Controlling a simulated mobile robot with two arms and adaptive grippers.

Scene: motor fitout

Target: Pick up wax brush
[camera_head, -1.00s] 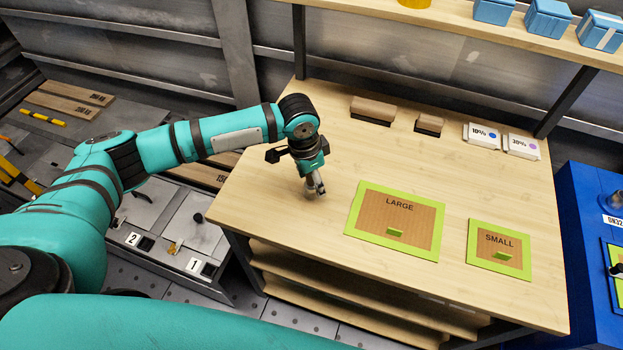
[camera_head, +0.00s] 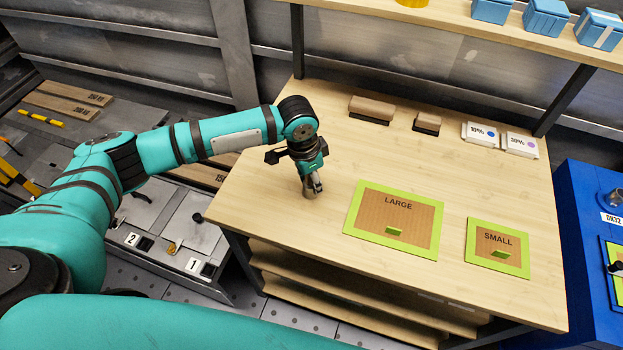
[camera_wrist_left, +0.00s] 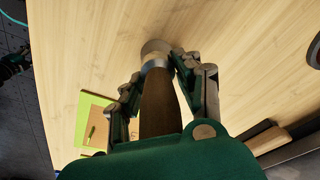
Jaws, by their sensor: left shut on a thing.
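The wax brush (camera_wrist_left: 158,100) has a dark brown handle, a metal collar and a pale round end (camera_wrist_left: 155,47). In the left wrist view it lies between the two fingers of my left gripper (camera_wrist_left: 156,80), which is shut on it. In the head view the gripper (camera_head: 313,181) points down over the left part of the wooden table. The brush's pale end (camera_head: 310,194) shows just under the fingertips, at or very near the table top; I cannot tell if it touches. Most of the brush is hidden by the gripper there. My right gripper is not in view.
Green-edged LARGE (camera_head: 412,235) and SMALL (camera_head: 487,252) panels lie to the right. Two sanding blocks (camera_head: 372,108) and two white boxes (camera_head: 481,133) stand at the back. A shelf (camera_head: 450,22) hangs above. The table (camera_head: 350,160) is clear around the gripper.

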